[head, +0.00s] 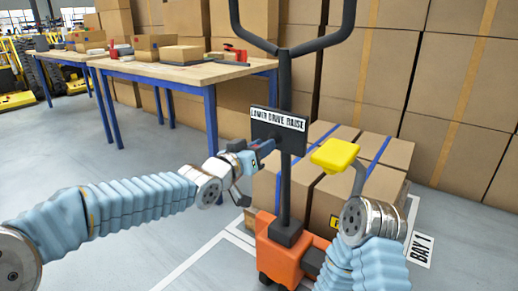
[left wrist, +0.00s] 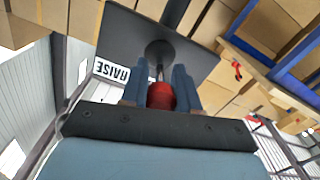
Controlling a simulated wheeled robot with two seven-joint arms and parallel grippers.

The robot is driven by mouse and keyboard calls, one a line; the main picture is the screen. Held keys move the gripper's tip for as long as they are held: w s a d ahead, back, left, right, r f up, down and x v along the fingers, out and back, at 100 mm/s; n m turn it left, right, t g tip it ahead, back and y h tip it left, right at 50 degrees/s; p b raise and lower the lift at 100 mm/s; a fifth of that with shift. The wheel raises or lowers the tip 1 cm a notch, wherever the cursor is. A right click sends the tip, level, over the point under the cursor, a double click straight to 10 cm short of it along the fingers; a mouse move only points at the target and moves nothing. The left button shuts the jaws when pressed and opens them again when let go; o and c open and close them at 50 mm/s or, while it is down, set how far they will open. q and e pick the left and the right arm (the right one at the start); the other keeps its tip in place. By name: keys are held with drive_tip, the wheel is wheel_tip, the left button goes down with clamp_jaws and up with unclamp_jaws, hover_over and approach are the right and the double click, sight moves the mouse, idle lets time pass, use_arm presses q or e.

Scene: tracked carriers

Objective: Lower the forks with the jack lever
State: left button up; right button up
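The orange pallet jack (head: 283,258) stands with its dark mast upright and a dark panel (head: 262,124) on it, labelled LOWER DRIVE RAISE. In the left wrist view, the jack lever ends in a red knob (left wrist: 160,96), its thin stem running to a round base on the panel. My left gripper (head: 268,147) is at the panel, its blue fingers closed against both sides of the knob. The lever's setting cannot be told. The forks are hidden.
Taped cartons (head: 385,185) stand behind the jack, with tall carton stacks further back. A wooden workbench (head: 185,72) with boxes and red tools is at the left. The floor at front left is clear, and a BAY 1 label (head: 420,249) lies at the right.

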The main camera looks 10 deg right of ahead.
use_arm(q)
drive_tip(key=o, duration=0.4)
drive_tip(key=shift+c, duration=0.2)
drive_tip(key=v, duration=1.3)
drive_tip(key=shift+s+a, duration=0.25)
drive_tip(key=shift+a, duration=0.05)
